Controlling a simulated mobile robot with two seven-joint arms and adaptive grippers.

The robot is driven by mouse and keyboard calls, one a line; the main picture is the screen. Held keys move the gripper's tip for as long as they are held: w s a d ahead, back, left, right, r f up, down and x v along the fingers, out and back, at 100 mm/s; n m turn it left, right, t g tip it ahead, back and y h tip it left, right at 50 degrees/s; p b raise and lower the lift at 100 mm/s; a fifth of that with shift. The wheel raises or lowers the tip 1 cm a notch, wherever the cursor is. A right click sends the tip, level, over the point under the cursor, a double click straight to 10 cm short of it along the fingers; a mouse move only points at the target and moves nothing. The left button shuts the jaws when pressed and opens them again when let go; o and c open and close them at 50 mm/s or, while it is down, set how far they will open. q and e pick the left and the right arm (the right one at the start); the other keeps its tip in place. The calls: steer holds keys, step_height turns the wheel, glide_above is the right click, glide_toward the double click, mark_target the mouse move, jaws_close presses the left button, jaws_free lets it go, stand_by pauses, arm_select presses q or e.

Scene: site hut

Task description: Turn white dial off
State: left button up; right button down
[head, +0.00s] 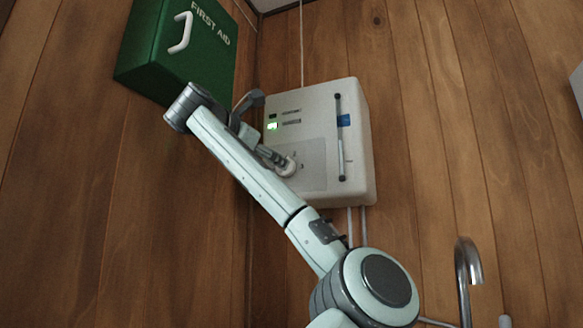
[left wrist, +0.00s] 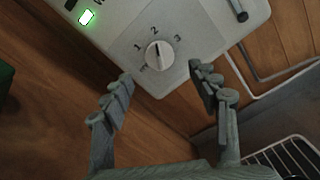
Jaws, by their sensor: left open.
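The white dial (left wrist: 159,55) is a round knob on the face of a pale wall unit (left wrist: 115,25). The numbers 1, 2 and 3 are printed around it, and its dark pointer mark seems to face the 2. In the head view the dial (head: 288,167) shows on the unit's lower left, partly behind my gripper. My left gripper (left wrist: 161,72) is open, with its fingers apart on either side of the dial in the picture; I see no clear contact. In the head view the left gripper (head: 266,130) is close to the unit's front. My right gripper is out of view.
A green first aid box (head: 185,50) hangs on the wooden wall at upper left, close to my wrist. The unit has a green-lit indicator (head: 272,126) and a dark vertical bar (head: 340,135). A tap (head: 467,265) stands at lower right. A wire rack (left wrist: 285,158) shows below right.

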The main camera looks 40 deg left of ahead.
arm_select(q)
steer(key=p+x, duration=0.2)
steer(key=x, duration=0.5)
steer(key=shift+w, duration=0.2)
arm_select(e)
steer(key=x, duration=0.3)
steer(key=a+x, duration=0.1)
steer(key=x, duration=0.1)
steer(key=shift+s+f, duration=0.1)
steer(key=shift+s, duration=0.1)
arm_select(q)
steer(key=c, duration=1.2)
